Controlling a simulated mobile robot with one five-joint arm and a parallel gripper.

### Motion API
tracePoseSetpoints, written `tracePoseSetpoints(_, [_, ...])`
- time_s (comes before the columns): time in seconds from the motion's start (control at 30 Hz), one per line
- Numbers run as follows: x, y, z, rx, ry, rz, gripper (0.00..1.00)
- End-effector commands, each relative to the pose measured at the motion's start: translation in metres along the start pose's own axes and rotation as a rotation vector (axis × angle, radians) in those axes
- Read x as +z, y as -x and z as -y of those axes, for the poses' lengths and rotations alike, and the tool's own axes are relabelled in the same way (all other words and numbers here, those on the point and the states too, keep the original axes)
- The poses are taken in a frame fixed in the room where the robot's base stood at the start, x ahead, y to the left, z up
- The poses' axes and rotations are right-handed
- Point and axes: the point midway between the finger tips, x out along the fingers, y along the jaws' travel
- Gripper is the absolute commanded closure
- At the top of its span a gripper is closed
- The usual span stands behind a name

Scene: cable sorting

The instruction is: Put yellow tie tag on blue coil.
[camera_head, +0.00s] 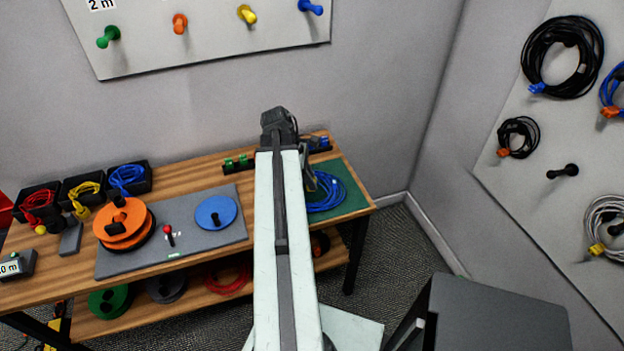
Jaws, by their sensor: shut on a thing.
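The blue coil (328,192) lies on the green mat (350,202) at the right end of the wooden bench. Its left part is hidden behind my arm. My gripper (309,182) hangs from the far end of my arm, at the left side of the coil, and only a sliver of it shows. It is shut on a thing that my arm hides. I see no yellow tie tag; whether it is the thing held cannot be told. Green tags (237,162) and blue tags (324,142) stand in a dark holder at the bench's back edge, its middle hidden by my arm.
A grey panel on the bench bears an orange spool (125,225), a red-topped lever (168,234) and a blue disc (216,212). Bins of red, yellow and blue cable (127,176) stand at the left. Coils hang on the right wall board (545,195). A dark box (495,315) stands front right.

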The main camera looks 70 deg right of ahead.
Motion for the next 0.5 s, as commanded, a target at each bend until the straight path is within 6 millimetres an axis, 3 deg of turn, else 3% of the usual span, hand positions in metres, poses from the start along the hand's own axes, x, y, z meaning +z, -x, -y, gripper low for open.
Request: tracePoseSetpoints(0.5, [-0.014, -0.035, -0.001, 0.001, 0.003, 0.000, 1.00])
